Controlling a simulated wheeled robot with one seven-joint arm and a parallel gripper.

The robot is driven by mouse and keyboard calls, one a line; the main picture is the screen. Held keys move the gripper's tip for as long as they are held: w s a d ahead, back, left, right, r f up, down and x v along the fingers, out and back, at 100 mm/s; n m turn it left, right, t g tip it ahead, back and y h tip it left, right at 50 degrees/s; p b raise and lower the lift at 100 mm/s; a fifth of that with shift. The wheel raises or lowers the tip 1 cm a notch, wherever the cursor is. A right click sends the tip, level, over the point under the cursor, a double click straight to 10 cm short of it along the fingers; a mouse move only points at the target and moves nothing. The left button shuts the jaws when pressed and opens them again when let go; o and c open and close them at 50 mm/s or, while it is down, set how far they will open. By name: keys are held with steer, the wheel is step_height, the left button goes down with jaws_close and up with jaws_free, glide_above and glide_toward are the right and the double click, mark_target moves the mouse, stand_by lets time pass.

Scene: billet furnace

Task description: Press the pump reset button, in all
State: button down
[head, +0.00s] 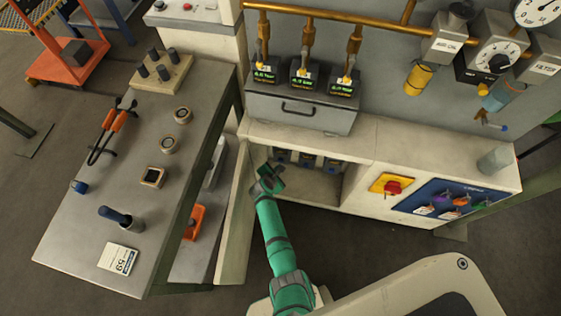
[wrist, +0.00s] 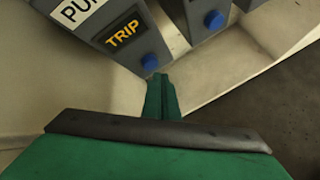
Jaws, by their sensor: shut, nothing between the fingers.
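In the wrist view, a dark grey pump unit (wrist: 105,25) shows a lit yellow "TRIP" display (wrist: 125,33) and a blue button (wrist: 150,62) at its lower corner. A second unit to its right has another blue button (wrist: 213,19). My gripper (wrist: 158,80) is shut and empty. Its fingertips appear right by the first blue button; whether they touch it I cannot tell. In the head view, my gripper (head: 269,177) is at the left of an open cabinet bay, in front of the row of units (head: 306,160). It partly hides the left unit.
The open cabinet door (head: 234,220) stands close to the left of my arm. A grey bench (head: 75,235) with tools is farther left. A red switch (head: 393,187) and a blue panel (head: 450,200) are on the cabinet front to the right.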

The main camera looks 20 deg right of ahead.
steer(key=shift+w+d, duration=0.15)
steer(key=shift+w, duration=0.15)
steer(key=shift+w+d, duration=0.3)
steer(key=shift+w, duration=0.05)
stand_by(0.8)
stand_by(0.4)
steer(key=shift+s+a, duration=0.5)
steer(key=shift+s, duration=0.2)
steer(key=shift+s+a, duration=0.1)
steer(key=shift+s+a, duration=0.65)
steer(key=shift+s, duration=0.35)
steer(key=shift+s+a, duration=0.65)
steer(key=shift+s, duration=0.35)
